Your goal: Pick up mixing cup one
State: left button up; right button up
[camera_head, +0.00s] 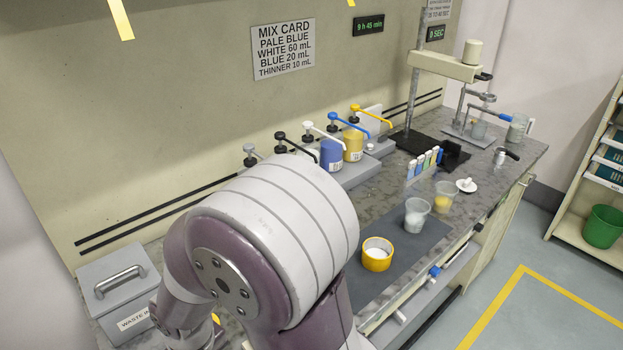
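Several cups stand on the counter, and I cannot read a label that says which is mixing cup one. A clear cup with whitish contents (416,216) stands upright on the dark mat (408,257). A clear cup with yellow contents (444,198) stands just behind it to the right. A yellow round container with white inside (377,255) sits nearer, on the mat. No gripper touches these cups. A large white and mauve link of my own arm fills the lower middle and hides part of the counter. Neither gripper's fingers can be seen.
Pump bottles (353,145) stand along the back wall. A grey lidded waste bin (118,288) is at the lower left. Small coloured vials (424,162), a white lid (466,185) and a stand (443,65) are farther right. A green bucket (602,226) sits on a shelf.

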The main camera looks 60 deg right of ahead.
aim_at(418, 210)
jog(key=k+z, duration=0.2)
jog(key=z, duration=0.2)
jog(key=k+l+z, duration=0.1)
jog(key=z, duration=0.25)
jog(key=k+l+z, duration=0.2)
jog(key=z, duration=0.2)
jog(key=i+j+z, duration=0.2)
jog(key=z, duration=0.3)
jog(key=i+j+z, duration=0.1)
jog(key=j+z, duration=0.4)
jog(key=k, duration=0.4)
jog(key=i+l+u, duration=0.15)
jog(key=u, duration=0.25)
jog(key=i+l+u, duration=0.1)
jog(key=u, duration=0.3)
jog(key=l+u, duration=0.4)
jog(key=i+l, duration=0.15)
jog(key=l, duration=0.25)
jog(key=i+l+u, duration=0.15)
jog(key=l, duration=0.25)
jog(key=i+l, duration=0.1)
jog(key=l, duration=0.3)
jog(key=i+l+u, duration=0.1)
jog(key=l, duration=0.3)
jog(key=i+l+u, duration=0.1)
jog(key=l, duration=0.35)
